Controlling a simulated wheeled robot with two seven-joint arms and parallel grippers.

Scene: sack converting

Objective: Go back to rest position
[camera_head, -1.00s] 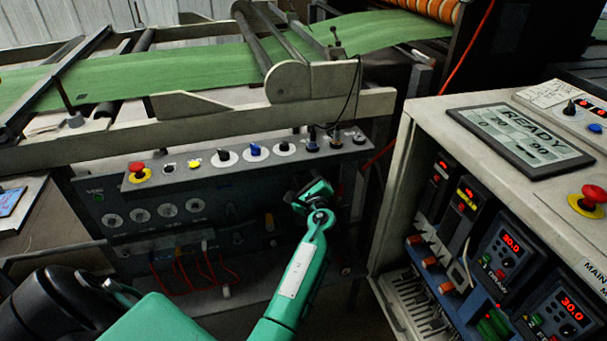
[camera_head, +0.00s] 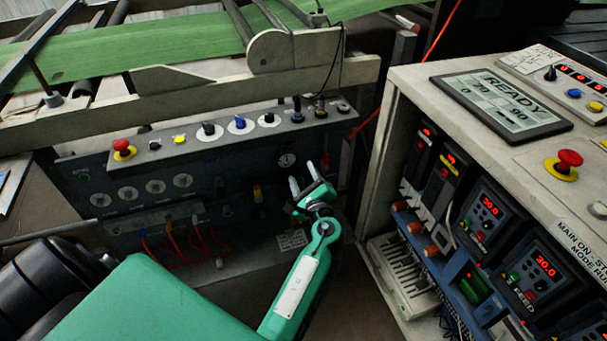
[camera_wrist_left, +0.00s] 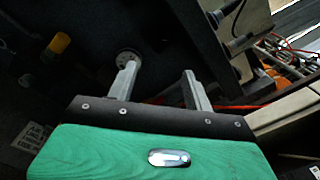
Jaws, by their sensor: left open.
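My left gripper (camera_head: 303,186) is open and empty in the head view, at the end of my green left arm. It is in front of the dark lower panel, below the right end of the sloped control panel (camera_head: 215,143). In the left wrist view its two grey fingers (camera_wrist_left: 158,82) are apart with nothing between them. A round gauge or dial (camera_wrist_left: 128,57) shows just beyond the left finger; I cannot tell the distance to it. My right gripper is not in view.
A grey cabinet (camera_head: 395,115) stands close on the right, with a READY display (camera_head: 500,105) and a red stop button (camera_head: 563,164) on top. A second red stop button (camera_head: 123,149) is on the sloped panel. Green sheet (camera_head: 150,53) runs across the machine behind. Red cables hang at lower left.

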